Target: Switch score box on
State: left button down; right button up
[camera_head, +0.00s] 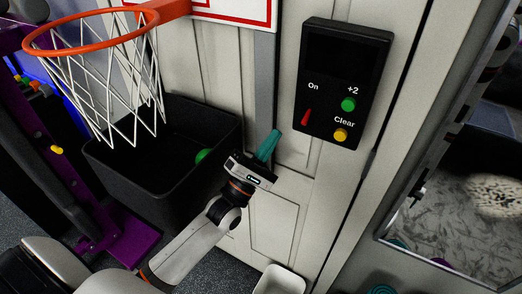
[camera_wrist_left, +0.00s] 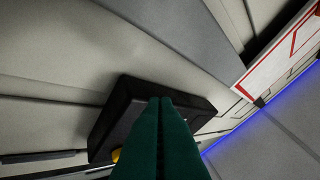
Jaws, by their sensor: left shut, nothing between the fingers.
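The score box (camera_head: 342,82) is a black box on the white panelled wall, with a dark blank display at its top. It carries a red switch (camera_head: 306,117) under the label "On", a green "+2" button (camera_head: 348,104) and a yellow "Clear" button (camera_head: 340,135). My left gripper (camera_head: 270,143) is shut and empty, with teal fingers pointing up, left of and below the box and apart from the red switch in the picture. In the left wrist view the box (camera_wrist_left: 124,92) lies beyond the shut fingers (camera_wrist_left: 160,130), which hide most of its face. My right gripper is not in view.
An orange basketball hoop (camera_head: 92,30) with a white net hangs at the upper left. A mirror-like framed panel (camera_head: 455,195) is at the right. A white container (camera_head: 279,281) stands low in front.

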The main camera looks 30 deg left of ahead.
aim_at(306, 118)
pick_arm(q)
jog(key=d+r+p, duration=0.1)
jog(key=w+d+r, duration=0.1)
jog(key=d+r+p, duration=0.1)
jog(key=shift+w+r+p, duration=0.2)
jog(key=shift+w+p, duration=0.05)
jog(key=shift+p, duration=0.05)
jog(key=shift+s+d+r, duration=0.2)
jog(key=shift+s+d, duration=0.1)
jog(key=shift+d, duration=0.2)
jog(key=shift+w, duration=0.1)
